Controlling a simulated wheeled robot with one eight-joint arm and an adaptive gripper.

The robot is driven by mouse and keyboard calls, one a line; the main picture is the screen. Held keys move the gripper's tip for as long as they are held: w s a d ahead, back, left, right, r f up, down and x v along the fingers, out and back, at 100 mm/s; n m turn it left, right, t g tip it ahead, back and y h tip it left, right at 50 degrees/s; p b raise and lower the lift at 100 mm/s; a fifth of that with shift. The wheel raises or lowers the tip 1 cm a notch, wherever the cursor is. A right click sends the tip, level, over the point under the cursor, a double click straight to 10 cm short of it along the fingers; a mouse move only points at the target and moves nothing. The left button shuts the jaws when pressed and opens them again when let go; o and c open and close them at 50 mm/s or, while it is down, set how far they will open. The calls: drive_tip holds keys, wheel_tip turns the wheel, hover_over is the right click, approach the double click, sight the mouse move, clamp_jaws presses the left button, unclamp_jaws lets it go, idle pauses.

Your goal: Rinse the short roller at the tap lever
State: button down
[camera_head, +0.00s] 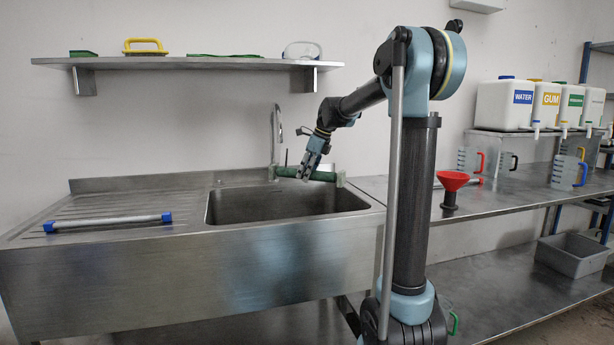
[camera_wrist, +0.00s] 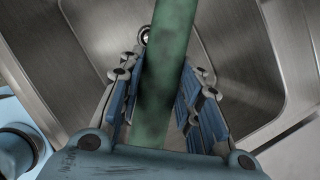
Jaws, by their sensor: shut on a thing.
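The short roller is a green cylinder (camera_head: 324,176) held roughly level over the back of the sink (camera_head: 235,216). In the wrist view the green roller (camera_wrist: 170,45) carries dark smudges. My gripper (camera_head: 307,174) is shut on it, with its blue-padded fingers on both sides; in the wrist view the gripper (camera_wrist: 163,90) shows the roller running between the fingers. The tap (camera_head: 277,130) rises behind the sink, just left of my gripper. No running water can be seen.
A long grey roller with blue ends (camera_head: 110,222) lies on the ribbed drainboard at left. A red funnel (camera_head: 452,181), measuring jugs (camera_head: 568,172) and labelled tanks (camera_head: 505,103) stand at right. A wall shelf (camera_head: 190,62) hangs above the sink. The sink basin looks empty.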

sight(326, 174)
drive_tip(key=shift+w+d, duration=0.35)
drive_tip(key=shift+w, duration=0.15)
idle(0.4)
drive_tip(key=shift+s+a, duration=0.2)
drive_tip(key=shift+s, duration=0.1)
drive_tip(key=shift+s+a, duration=0.15)
drive_tip(key=shift+s, duration=0.05)
idle(0.3)
drive_tip(key=shift+s+d, duration=0.7)
drive_tip(key=shift+d, duration=0.45)
drive_tip(key=shift+s+d, duration=0.75)
drive_tip(key=shift+d, duration=0.35)
drive_tip(key=shift+s+d, duration=0.7)
drive_tip(key=shift+d, duration=0.45)
drive_tip(key=shift+s+d+r, duration=0.45)
drive_tip(key=shift+d+r, duration=0.2)
drive_tip(key=shift+d, duration=0.05)
drive_tip(key=shift+s+d+r, duration=0.45)
drive_tip(key=shift+d+r, duration=0.25)
drive_tip(key=shift+s+d+r, duration=0.45)
drive_tip(key=shift+d+r, duration=0.2)
drive_tip(key=shift+d, duration=0.05)
